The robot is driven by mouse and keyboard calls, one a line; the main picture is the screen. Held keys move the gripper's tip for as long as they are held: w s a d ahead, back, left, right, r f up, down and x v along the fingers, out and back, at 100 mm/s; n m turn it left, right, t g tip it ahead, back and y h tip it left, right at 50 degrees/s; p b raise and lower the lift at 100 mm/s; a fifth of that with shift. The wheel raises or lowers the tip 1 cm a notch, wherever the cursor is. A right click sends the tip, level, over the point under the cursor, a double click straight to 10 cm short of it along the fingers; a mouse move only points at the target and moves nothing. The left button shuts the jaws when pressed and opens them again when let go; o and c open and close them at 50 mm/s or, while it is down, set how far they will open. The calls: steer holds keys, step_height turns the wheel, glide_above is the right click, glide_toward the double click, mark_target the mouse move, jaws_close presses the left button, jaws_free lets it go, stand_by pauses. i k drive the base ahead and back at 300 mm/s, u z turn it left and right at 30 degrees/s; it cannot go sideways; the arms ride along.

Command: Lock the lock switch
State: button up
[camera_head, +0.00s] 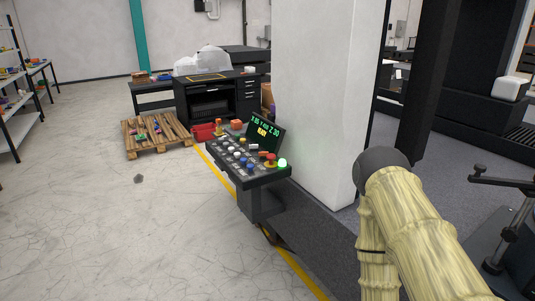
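A dark control console (241,177) stands on a pedestal in the middle of the view, beside a white pillar. Its sloped panel carries several small knobs and buttons: white, blue, yellow and red. A red knob on a yellow base (270,161) sits at its right end, near a lit green lamp (282,163). A small screen (267,132) with green and yellow characters rises at the back. Which control is the lock switch is too small to tell. My arm's bamboo-patterned links fill the lower right, apart from the console. My gripper is not in view.
A white pillar (325,90) stands right of the console. A wooden pallet (157,134) with small items, a red box (204,132) and a black workbench (212,100) are behind it. A dark stand (505,225) is at far right. Open floor lies left of the yellow line.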

mark_target(262, 155)
steer(key=u, duration=0.2)
steer(key=i, duration=1.65)
steer(key=u, duration=0.15)
